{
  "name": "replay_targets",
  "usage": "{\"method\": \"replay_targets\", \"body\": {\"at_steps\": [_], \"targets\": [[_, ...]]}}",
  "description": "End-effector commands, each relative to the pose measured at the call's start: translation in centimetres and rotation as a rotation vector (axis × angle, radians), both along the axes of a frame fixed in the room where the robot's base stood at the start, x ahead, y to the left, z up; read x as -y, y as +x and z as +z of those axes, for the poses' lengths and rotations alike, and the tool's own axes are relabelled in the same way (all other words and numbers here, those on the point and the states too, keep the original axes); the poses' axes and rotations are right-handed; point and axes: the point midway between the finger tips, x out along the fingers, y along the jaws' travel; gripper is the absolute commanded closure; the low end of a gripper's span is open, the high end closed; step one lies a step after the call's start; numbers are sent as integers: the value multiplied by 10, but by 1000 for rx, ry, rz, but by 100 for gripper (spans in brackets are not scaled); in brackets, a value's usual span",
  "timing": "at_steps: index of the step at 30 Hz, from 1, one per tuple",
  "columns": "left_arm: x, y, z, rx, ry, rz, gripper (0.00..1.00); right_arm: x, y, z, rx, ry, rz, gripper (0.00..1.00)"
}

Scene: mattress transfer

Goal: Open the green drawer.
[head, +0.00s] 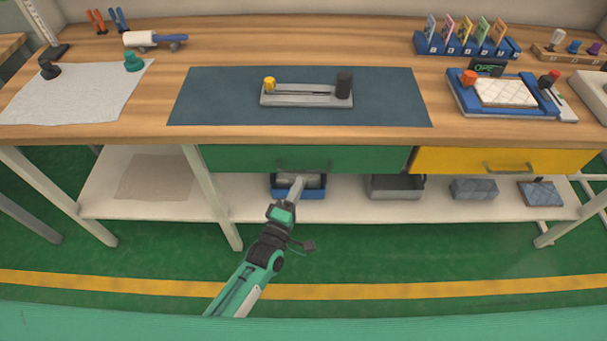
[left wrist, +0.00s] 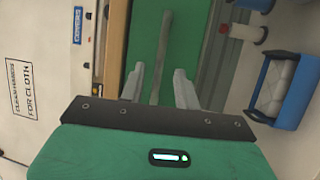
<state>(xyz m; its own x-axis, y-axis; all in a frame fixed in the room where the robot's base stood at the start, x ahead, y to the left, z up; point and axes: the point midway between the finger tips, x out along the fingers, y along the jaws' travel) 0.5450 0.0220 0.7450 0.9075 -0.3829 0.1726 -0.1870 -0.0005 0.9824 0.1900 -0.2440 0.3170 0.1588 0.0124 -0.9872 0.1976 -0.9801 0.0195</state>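The green drawer (head: 240,158) is shut, its front flush under the tabletop, left of the yellow drawer. Its bar handle (head: 303,163) is in the middle of the front. In the left wrist view the handle (left wrist: 163,50) runs up and down the picture against the green drawer front (left wrist: 150,35). My left gripper (head: 298,184) is just in front of the handle. Its two fingers (left wrist: 162,88) are apart, with the handle showing between them and a gap on each side. I cannot tell how deep the handle sits between them. My right gripper is not in view.
The yellow drawer (head: 460,160) is shut to the right. Below, the white shelf (head: 340,207) holds a blue bin (head: 312,194) behind my left gripper and a grey bin (head: 396,188). A dark mat (head: 215,100) lies on the bench above. The green floor in front is clear.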

Motion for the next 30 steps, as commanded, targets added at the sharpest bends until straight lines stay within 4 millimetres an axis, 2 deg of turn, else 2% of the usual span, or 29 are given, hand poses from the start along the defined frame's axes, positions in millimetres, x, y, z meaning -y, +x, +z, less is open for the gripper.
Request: {"method": "replay_targets", "body": {"at_steps": [3,9,20,25,30], "targets": [[9,20,5,1,0,0,68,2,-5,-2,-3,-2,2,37],[16,38,7,-2,1,0,68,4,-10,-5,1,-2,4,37],[18,42,7,-1,2,0,68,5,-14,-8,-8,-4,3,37],[18,42,7,-1,2,0,99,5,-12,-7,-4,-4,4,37],[17,42,7,-1,2,0,100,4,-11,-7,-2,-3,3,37]]}}
